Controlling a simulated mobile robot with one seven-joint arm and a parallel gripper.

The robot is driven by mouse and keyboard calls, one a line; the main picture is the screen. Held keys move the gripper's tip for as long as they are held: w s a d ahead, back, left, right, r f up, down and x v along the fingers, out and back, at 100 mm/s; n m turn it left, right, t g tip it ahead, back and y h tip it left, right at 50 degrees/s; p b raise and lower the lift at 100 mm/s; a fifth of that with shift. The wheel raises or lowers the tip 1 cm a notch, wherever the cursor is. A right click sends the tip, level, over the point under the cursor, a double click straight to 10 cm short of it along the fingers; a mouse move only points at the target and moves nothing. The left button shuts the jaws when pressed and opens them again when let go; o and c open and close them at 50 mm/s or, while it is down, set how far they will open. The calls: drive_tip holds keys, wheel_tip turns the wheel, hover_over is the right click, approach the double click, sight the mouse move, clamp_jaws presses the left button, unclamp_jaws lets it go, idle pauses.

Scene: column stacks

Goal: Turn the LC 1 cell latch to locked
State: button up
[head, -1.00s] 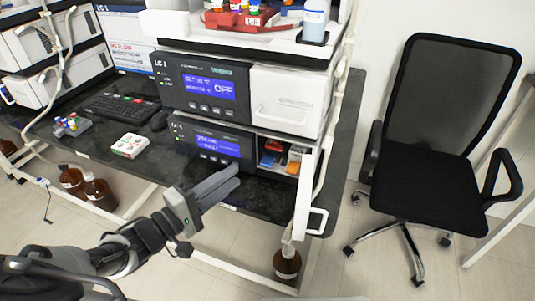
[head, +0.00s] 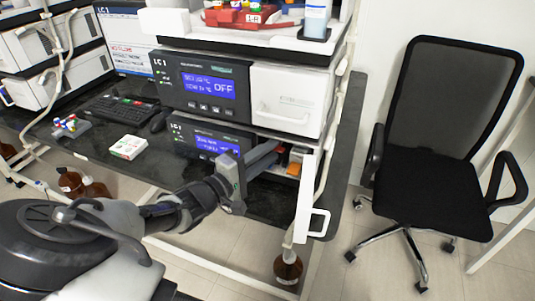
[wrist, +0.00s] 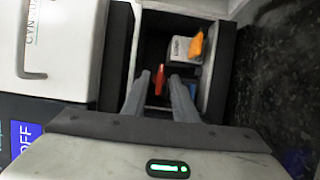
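The LC 1 lower module (head: 205,138) has an open compartment at its right end, with its white door (head: 304,200) swung out toward me. In the wrist view, a red lever (wrist: 159,79) shows inside the dark compartment, and an orange lever (wrist: 196,46) sits on a pale labelled block (wrist: 181,49). I cannot tell which lever is the cell latch. My gripper (head: 275,152) reaches into the compartment opening. In the wrist view its fingers (wrist: 158,100) are apart, with the red lever showing between them; contact is not visible. The fingers hide part of the compartment in the head view.
The open door stands close to the right of my gripper. A black chair (head: 435,150) stands right.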

drive_tip(key=shift+c, duration=0.5)
clamp_jaws()
drive_tip(key=shift+n+p, duration=0.3)
drive_tip(key=shift+n+t+h+p, duration=0.4)
drive_tip(key=shift+n+p, duration=0.35)
drive_tip(key=shift+n, duration=0.15)
drive_tip(key=n+t+p, duration=0.1)
drive_tip(key=n, duration=0.1)
drive_tip(key=n+p, duration=0.2)
drive_tip(key=n, duration=0.1)
drive_tip(key=shift+f+t, duration=0.15)
drive_tip(key=shift+t, duration=0.25)
drive_tip(key=n+t+p, duration=0.1)
drive_tip(key=n, duration=0.1)
drive_tip(key=n+t+y+p, duration=0.1)
drive_tip(key=n, duration=0.2)
drive_tip(key=n+t+y+p, duration=0.1)
drive_tip(key=n+p, duration=0.1)
drive_tip(key=n, duration=0.1)
drive_tip(key=shift+s+d+f, duration=0.15)
drive_tip(key=shift+d+f, duration=0.05)
drive_tip(key=shift+d, duration=0.05)
drive_tip(key=shift+s+d+f+n+t+y+p, duration=0.1)
drive_tip(key=shift+n+t+y+p, duration=0.55)
drive_tip(key=shift+n, duration=1.05)
drive_tip(key=shift+d+f+n+t+y+p, duration=0.1)
drive_tip(key=shift+n+t+y+p, duration=0.25)
drive_tip(key=shift+n+y+p, duration=0.95)
drive_tip(key=shift+n+b, duration=0.45)
drive_tip(key=shift+n, duration=0.25)
